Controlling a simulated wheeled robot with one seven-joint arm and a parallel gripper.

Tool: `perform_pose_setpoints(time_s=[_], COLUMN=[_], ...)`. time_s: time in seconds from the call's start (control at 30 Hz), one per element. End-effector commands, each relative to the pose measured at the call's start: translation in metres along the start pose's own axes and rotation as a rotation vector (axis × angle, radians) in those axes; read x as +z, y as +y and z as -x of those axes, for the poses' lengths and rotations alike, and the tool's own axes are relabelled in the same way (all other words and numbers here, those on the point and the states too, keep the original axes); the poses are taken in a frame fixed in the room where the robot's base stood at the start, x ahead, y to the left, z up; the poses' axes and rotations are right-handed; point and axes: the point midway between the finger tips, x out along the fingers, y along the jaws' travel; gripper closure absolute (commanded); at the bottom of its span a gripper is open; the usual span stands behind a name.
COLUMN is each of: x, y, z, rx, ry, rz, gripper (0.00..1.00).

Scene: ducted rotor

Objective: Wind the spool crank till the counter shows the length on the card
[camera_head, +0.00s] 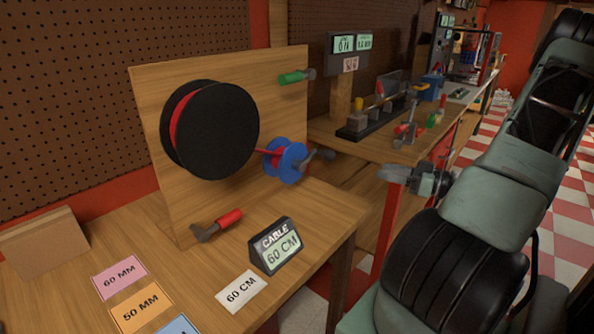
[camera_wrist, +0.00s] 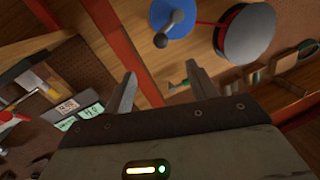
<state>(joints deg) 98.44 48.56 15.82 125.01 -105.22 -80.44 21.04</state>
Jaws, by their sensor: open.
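The counter (camera_head: 276,247), a dark wedge marked CABLE, reads 60 CM on the table. A white card (camera_head: 241,290) reading 60 CM lies in front of it. A blue spool (camera_head: 285,161) with a grey crank and dark knob (camera_head: 325,154) is mounted on the upright wooden board. A red cable runs from it to a large black reel (camera_head: 217,130). In the wrist view the blue spool (camera_wrist: 183,17) and crank knob (camera_wrist: 161,40) show beyond the fingers. My gripper (camera_head: 386,173) is open and empty, right of the crank and apart from it; its fingers (camera_wrist: 161,70) are spread.
Pink 60 MM (camera_head: 120,278), orange 50 MM (camera_head: 141,307) and cut-off blue (camera_head: 177,326) cards lie at front left. A red-handled crank (camera_head: 217,225) lies on the table. A green handle (camera_head: 294,77) is on the board. A cluttered second bench (camera_head: 350,142) stands behind.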

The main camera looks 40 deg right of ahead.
Motion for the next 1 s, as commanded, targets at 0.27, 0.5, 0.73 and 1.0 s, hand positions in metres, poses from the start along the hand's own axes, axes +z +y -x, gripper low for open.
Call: perform_pose_setpoints(time_s=[0.27,0.5,0.73,1.0], x=[0.000,-0.001,0.000,0.001], y=[0.000,-0.002,-0.006,-0.009], z=[0.002,0.012,0.034,0.051], rx=[0.000,0.002,0.002,0.001], ry=[0.000,0.000,-0.001,-0.001], rz=[0.000,0.000,0.000,0.000], gripper=[0.42,0.42,0.42,0.42])
